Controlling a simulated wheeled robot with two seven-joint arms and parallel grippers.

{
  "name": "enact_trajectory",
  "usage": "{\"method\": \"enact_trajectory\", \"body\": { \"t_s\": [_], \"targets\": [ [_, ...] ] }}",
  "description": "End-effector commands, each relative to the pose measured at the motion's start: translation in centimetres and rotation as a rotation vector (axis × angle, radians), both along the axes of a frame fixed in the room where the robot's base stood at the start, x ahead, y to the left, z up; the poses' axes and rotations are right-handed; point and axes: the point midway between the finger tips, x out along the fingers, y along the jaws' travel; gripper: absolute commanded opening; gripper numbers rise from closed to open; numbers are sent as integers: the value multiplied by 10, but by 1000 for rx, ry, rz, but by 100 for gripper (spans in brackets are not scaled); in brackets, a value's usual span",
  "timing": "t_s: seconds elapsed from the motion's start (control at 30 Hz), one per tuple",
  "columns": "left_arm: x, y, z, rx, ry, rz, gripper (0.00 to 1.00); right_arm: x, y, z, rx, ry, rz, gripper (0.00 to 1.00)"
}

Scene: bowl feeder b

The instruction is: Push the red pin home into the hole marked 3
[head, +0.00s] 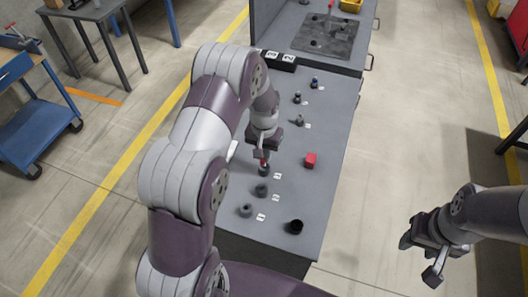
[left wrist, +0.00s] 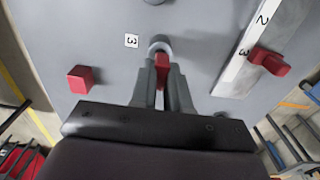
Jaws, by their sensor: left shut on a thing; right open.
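My left gripper (head: 264,157) is shut on the red pin (left wrist: 162,70), directly above a grey round socket (head: 264,171). In the left wrist view the pin sits between the two fingers (left wrist: 163,85), and the socket's ring (left wrist: 160,44) shows just beyond it. A label reading 3 (left wrist: 131,40) lies beside this socket. The pin's lower end is hidden by fingers and ring, so I cannot tell how deep it sits. My right gripper (head: 422,257) is open and empty, off the table's right side.
A red block (head: 310,160) lies right of the socket. Two more grey sockets (head: 261,190) (head: 246,210) and a black cup (head: 296,227) stand nearer. Several small dark parts stand farther back. The table's right side is mostly clear.

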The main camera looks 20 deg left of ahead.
Motion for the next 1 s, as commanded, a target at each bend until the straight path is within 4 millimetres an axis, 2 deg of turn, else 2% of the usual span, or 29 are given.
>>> {"method": "enact_trajectory", "body": {
  "t_s": [1.0],
  "targets": [
    [0,0,-5,0,0,0,0,0,0,-2,0,0,0,47]
  ]
}}
